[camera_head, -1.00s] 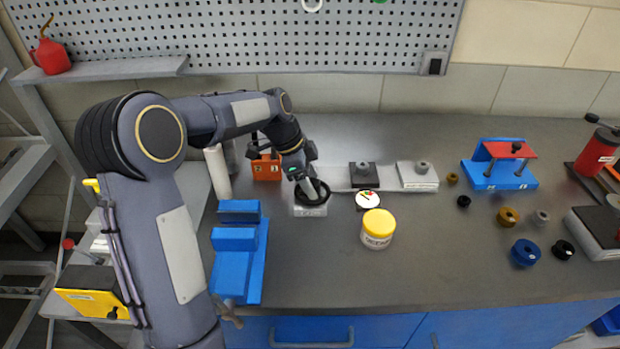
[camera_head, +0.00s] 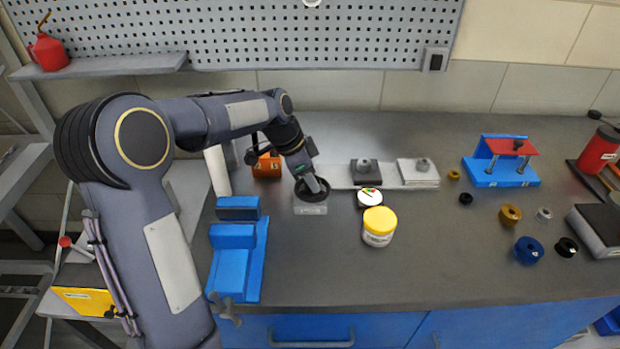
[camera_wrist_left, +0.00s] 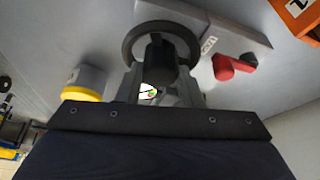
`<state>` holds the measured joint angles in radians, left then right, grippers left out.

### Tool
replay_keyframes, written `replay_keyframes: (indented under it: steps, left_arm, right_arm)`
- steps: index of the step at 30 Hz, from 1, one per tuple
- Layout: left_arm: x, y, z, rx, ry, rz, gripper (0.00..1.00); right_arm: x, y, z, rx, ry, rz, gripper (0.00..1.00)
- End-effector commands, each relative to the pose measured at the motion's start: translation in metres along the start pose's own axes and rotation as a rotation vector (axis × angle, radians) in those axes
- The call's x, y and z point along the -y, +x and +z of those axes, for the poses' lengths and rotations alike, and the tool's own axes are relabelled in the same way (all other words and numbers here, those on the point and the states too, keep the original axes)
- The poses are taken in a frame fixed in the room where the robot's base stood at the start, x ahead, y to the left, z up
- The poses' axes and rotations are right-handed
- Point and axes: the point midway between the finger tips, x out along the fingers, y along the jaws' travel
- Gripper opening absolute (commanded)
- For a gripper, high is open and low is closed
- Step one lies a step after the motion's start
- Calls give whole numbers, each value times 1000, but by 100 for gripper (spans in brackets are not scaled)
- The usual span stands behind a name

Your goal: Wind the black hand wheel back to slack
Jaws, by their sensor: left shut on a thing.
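The black hand wheel (camera_head: 303,192) lies flat on a pale grey block (camera_head: 310,209), left of the middle of the bench. Its dark ring (camera_wrist_left: 131,44) also shows in the left wrist view. My left gripper (camera_head: 318,186) reaches down onto the wheel from above and is shut on its dark knob, which stands between the fingers in the wrist view. The fingertips are partly hidden. A small round dial (camera_head: 369,198) with a white and coloured face sits right of the wheel; its reading is too small to tell. My right gripper is not in view.
A yellow-lidded jar (camera_head: 379,226) stands close, right and in front of the wheel. A blue vise (camera_head: 237,255) is at the left and an orange block (camera_head: 266,166) behind. The front middle of the bench is clear. A blue-and-red fixture (camera_head: 500,165) stands at the right.

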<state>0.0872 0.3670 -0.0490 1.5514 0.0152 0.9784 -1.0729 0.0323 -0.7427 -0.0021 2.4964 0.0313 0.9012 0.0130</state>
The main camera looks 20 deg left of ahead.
Motion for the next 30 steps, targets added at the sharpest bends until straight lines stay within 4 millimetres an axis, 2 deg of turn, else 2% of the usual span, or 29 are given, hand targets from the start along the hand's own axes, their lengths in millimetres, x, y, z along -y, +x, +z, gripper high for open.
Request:
replay_keyframes:
  steps: [6, 30]
  left_arm:
    - [-2, 0, 0, -1, -185, -80, 11]
    - [-6, 2, -4, -1, -881, -371, 11]
  right_arm:
    - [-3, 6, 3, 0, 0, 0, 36]
    - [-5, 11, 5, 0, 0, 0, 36]
